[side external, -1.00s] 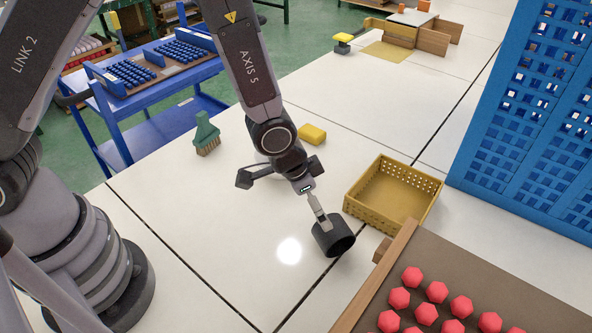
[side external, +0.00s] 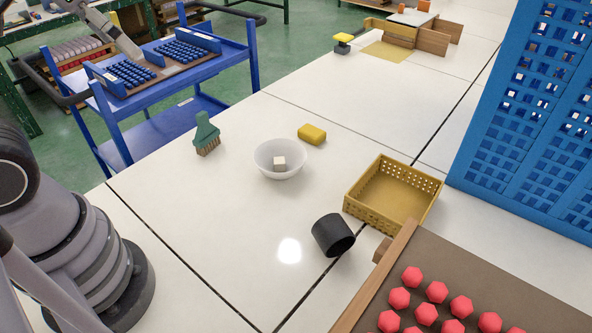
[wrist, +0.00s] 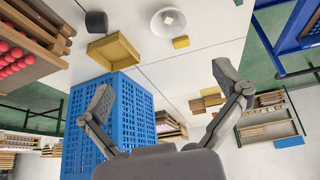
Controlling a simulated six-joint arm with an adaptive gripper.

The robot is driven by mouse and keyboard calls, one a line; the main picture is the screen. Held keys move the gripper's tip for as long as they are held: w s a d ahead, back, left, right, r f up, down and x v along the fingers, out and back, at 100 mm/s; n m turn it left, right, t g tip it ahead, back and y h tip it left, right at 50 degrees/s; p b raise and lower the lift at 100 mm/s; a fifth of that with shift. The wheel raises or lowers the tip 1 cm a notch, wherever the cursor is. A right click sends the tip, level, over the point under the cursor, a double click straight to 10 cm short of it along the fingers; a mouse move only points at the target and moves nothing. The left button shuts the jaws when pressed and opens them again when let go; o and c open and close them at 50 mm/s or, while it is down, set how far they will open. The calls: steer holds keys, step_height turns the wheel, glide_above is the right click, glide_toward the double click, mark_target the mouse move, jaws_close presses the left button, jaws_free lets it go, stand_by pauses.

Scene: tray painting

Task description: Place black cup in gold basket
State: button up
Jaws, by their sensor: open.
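The black cup (side external: 333,235) lies on its side on the white table, its open end toward the lower right. It stands apart from the gold basket (side external: 362,210), which is empty and sits just to its upper right. In the wrist view the black cup (wrist: 96,22) and the gold basket (wrist: 113,50) show at the upper left, far from my gripper. My gripper (wrist: 165,82) is open with nothing between its fingers, raised well away from the table. It is out of the side external view.
A white bowl (side external: 268,157) holding a pale cube, a yellow block (side external: 312,134) and a green brush (side external: 206,133) stand on the table. A tray with several red pieces (side external: 440,291) borders the basket's near side. A tall blue crate (side external: 530,130) stands at the right.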

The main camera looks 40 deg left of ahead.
mark_target(335, 226)
steer(key=shift+n+y, duration=0.3)
steer(key=shift+n, duration=0.2)
steer(key=s, duration=0.1)
steer(key=s+a, duration=0.1)
steer(key=s, duration=0.1)
steer(key=s+a, duration=0.1)
steer(key=s, duration=0.1)
steer(key=shift+r, duration=0.4)
